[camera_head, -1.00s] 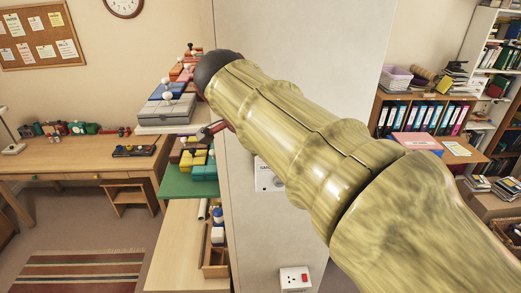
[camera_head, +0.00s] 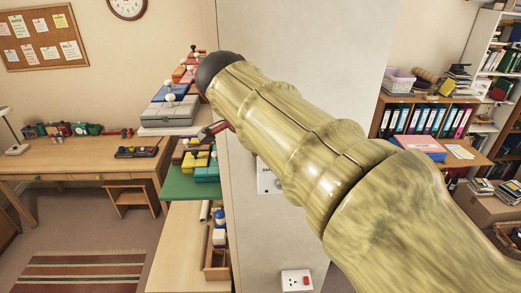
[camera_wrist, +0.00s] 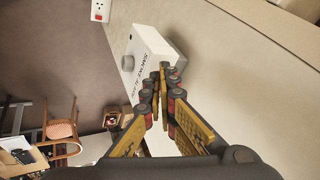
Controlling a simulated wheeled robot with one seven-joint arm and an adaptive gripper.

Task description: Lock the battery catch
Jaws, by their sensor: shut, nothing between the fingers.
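In the wrist view a white box (camera_wrist: 150,42) with dark lettering, seemingly a smoke alarm, is fixed to the pale wall. It has a round grey knob (camera_wrist: 127,62) on one face and a grey part (camera_wrist: 176,53) along its far side. My gripper (camera_wrist: 164,70) is shut and empty, its fingertips over the box's lower edge in the picture. I cannot tell whether they touch it. No battery catch can be clearly made out. In the head view my arm hides most of the box; a white lettered corner (camera_head: 265,180) shows below it.
A wall socket (camera_wrist: 99,10) is near the box; it also shows in the head view (camera_head: 296,281). A stepped shelf with a green board (camera_head: 180,184) and coloured boxes stands left of the pillar (camera_head: 290,35). A desk (camera_head: 60,165) is farther left.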

